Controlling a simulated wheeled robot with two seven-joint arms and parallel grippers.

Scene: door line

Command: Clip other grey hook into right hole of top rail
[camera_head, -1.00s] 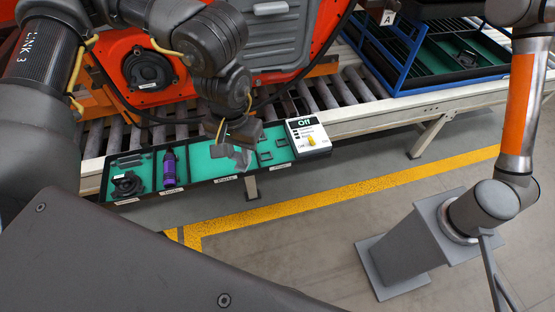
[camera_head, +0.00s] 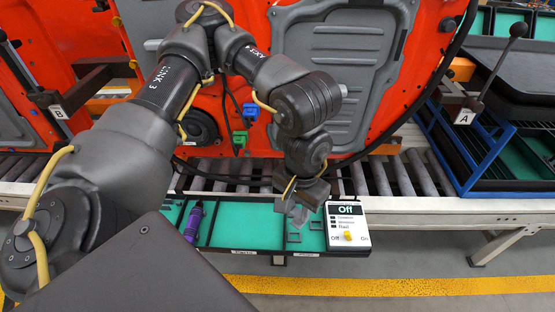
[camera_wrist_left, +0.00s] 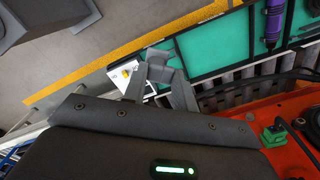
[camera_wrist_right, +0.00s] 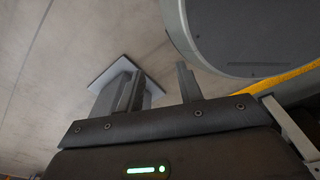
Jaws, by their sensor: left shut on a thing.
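My left gripper (camera_head: 298,206) is over the right part of the green tray, in front of the red door. In the left wrist view its fingers (camera_wrist_left: 163,68) are closed on a small light grey piece (camera_wrist_left: 158,56), which looks like the grey hook. Its exact shape is unclear. Small dark grey parts (camera_head: 294,238) lie in the tray compartment below. My right gripper shows only in the right wrist view (camera_wrist_right: 160,88), fingers apart and empty above the floor. I cannot make out the top rail or its right hole.
The red door (camera_head: 255,95) with a grey panel (camera_head: 340,75) stands behind the roller conveyor (camera_head: 400,175). A white switch box (camera_head: 347,228) reading Off sits at the tray's right end. A blue rack (camera_head: 480,165) is at right.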

